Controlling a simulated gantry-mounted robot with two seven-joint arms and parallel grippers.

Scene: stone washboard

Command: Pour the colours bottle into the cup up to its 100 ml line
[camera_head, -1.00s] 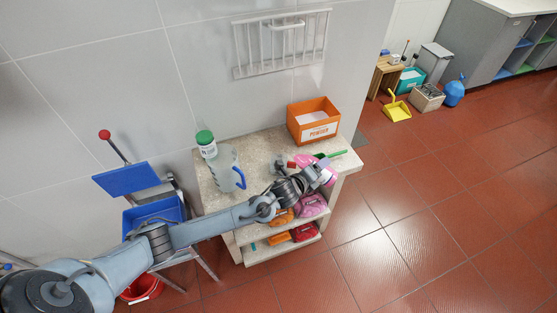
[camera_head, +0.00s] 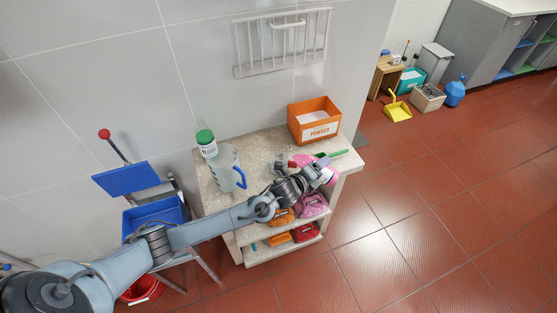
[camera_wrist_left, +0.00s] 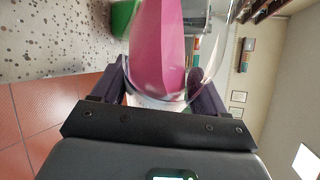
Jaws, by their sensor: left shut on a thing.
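My left gripper (camera_head: 325,172) is over the right front of the stone-topped stand, shut on a bottle with pink contents (camera_head: 317,167). In the left wrist view the bottle (camera_wrist_left: 160,50) is held between the dark fingers (camera_wrist_left: 160,88), with part of a white label low on it; I cannot read the label. A translucent grey jug-like cup with a blue handle (camera_head: 226,170) stands upright on the left of the stand, apart from the bottle. Its 100 ml line cannot be made out. My right gripper is not in view.
A white bottle with a green cap (camera_head: 206,145) is by the cup. An orange powder box (camera_head: 314,120) stands at the back right of the stone top (camera_head: 265,150). A green-handled item (camera_head: 338,153) lies beyond the gripper. Orange and pink packs (camera_head: 311,206) sit on the shelf below.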

